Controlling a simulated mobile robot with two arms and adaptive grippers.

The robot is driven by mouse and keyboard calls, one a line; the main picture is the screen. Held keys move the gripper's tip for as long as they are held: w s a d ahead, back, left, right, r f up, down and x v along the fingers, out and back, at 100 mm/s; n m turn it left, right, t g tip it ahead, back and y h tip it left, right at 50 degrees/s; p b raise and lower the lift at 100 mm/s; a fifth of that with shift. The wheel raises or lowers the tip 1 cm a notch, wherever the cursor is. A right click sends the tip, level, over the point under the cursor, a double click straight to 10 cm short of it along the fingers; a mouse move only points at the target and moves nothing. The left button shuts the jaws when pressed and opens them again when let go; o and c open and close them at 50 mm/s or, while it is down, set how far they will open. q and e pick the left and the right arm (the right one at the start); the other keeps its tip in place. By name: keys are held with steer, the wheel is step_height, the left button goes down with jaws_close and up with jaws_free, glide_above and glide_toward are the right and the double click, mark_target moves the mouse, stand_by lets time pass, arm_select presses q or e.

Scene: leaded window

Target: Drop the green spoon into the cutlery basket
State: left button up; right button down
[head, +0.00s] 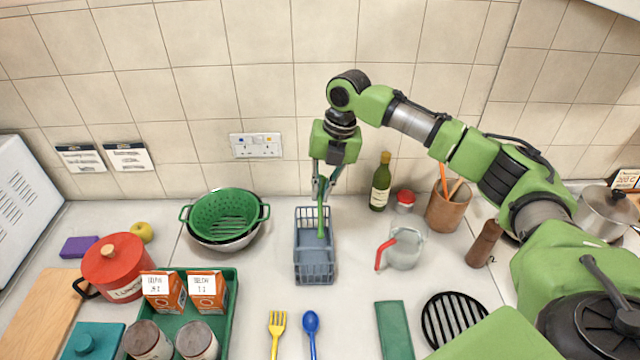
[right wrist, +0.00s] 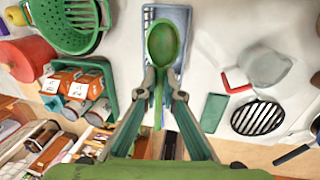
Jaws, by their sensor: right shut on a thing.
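My right gripper (head: 322,190) is above the back part of the grey-blue cutlery basket (head: 314,272), pointing down and shut on the green spoon (head: 320,222). In the head view the spoon hangs upright, its lower end overlapping the basket's opening; I cannot tell how deep it reaches. In the right wrist view the spoon's bowl (right wrist: 163,42) shows beyond the fingertips (right wrist: 160,82), in front of the basket (right wrist: 181,18). The basket stands on the counter and no other cutlery is visible in it. My left gripper is not in view.
A green colander (head: 224,215) stands left of the basket and a measuring jug (head: 405,250) with a red handle right of it. A wine bottle (head: 381,183) stands behind. A yellow fork (head: 277,335) and blue spoon (head: 312,333) lie in front.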

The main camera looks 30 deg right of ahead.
steer(key=shift+d+f, duration=0.1)
steer(key=shift+f, duration=1.75)
steer(key=c, duration=2.1)
jaws_free()
step_height(320, 180, up, 12)
steer(key=s+d, duration=0.1)
steer(key=d, duration=0.1)
